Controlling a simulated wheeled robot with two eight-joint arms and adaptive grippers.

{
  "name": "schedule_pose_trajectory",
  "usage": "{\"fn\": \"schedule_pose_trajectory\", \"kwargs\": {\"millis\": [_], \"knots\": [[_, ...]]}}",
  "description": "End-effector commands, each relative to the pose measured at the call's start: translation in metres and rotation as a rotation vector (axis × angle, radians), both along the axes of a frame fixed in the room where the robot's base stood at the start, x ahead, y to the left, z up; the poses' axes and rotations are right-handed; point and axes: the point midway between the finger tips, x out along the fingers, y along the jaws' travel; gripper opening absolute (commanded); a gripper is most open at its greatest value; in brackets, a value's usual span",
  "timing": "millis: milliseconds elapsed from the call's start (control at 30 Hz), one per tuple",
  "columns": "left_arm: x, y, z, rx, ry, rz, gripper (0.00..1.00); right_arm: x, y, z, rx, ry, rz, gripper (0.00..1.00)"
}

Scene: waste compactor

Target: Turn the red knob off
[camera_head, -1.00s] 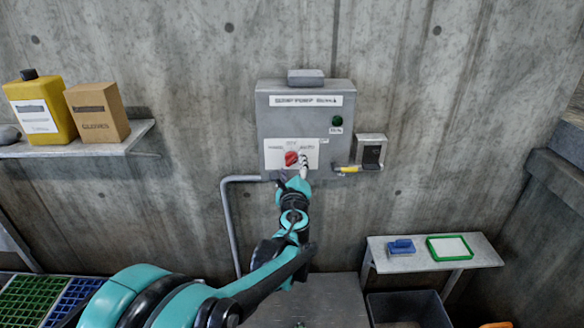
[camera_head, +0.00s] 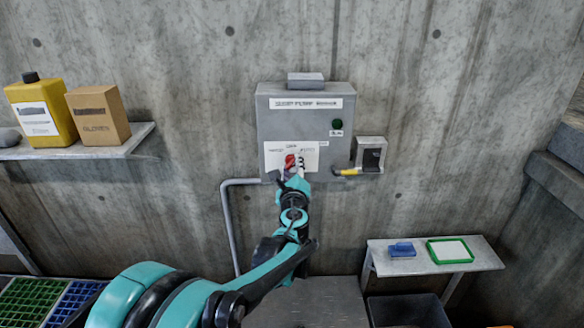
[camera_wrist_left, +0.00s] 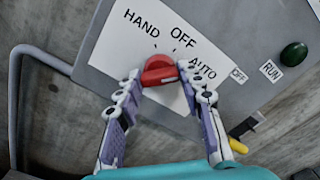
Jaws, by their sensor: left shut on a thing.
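The red knob (camera_head: 290,160) is on the white label plate (camera_head: 278,154) at the lower part of the grey control box (camera_head: 305,117). In the left wrist view, the knob (camera_wrist_left: 158,70) sits below the word OFF, with HAND to the left and AUTO to the right. Which word it points at is hard to tell. My left gripper (camera_head: 293,165) is shut on the knob, a fingertip against each side. It also shows in the left wrist view (camera_wrist_left: 159,76). My right gripper is not in view.
A green button (camera_head: 337,124) labelled RUN is on the box, right of the knob. A small grey wall box (camera_head: 369,153) with a yellow-handled item (camera_head: 345,171) is close on the right. A grey pipe (camera_head: 227,215) runs left of my arm.

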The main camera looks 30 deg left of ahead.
Motion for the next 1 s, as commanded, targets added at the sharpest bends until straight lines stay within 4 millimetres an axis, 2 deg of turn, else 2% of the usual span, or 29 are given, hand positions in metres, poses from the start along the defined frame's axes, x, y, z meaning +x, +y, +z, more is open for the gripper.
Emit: {"fn": "schedule_pose_trajectory", "kwargs": {"millis": [700, 1000], "knots": [[0.000, 0.000, 0.000, -0.452, -0.277, 0.000, 0.09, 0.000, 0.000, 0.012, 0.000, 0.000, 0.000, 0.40], [0.000, 0.000, 0.000, -0.587, -0.360, 0.000, 0.09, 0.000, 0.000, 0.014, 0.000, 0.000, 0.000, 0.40]]}}
